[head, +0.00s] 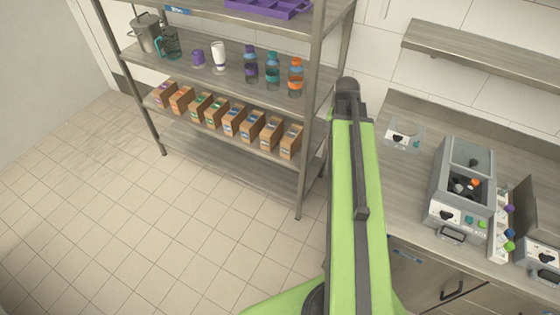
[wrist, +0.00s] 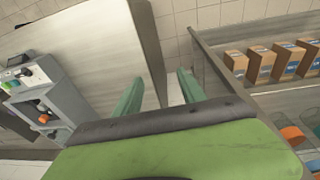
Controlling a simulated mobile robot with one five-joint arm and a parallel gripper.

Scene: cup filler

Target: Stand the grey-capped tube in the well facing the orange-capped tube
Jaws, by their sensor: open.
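The grey machine (head: 440,180) stands on the counter at the right of the head view. Its open top holds small capped pieces. One has an orange cap (head: 475,182); dark or grey caps (head: 456,188) sit near it. They are too small to tell which is the grey-capped tube or which well is empty. The machine also shows tilted at the left of the wrist view (wrist: 62,100), with a spot of orange in it. My gripper (wrist: 160,92) is open and empty, its two green fingers apart, away from the machine. In the head view my arm hides it.
A metal shelf rack (head: 310,120) stands left of my arm with bottles, cups and a row of small boxes (head: 228,120). The counter (head: 405,185) has a second machine (head: 540,250) at the far right and a wall shelf above. The tiled floor (head: 130,220) is clear at left.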

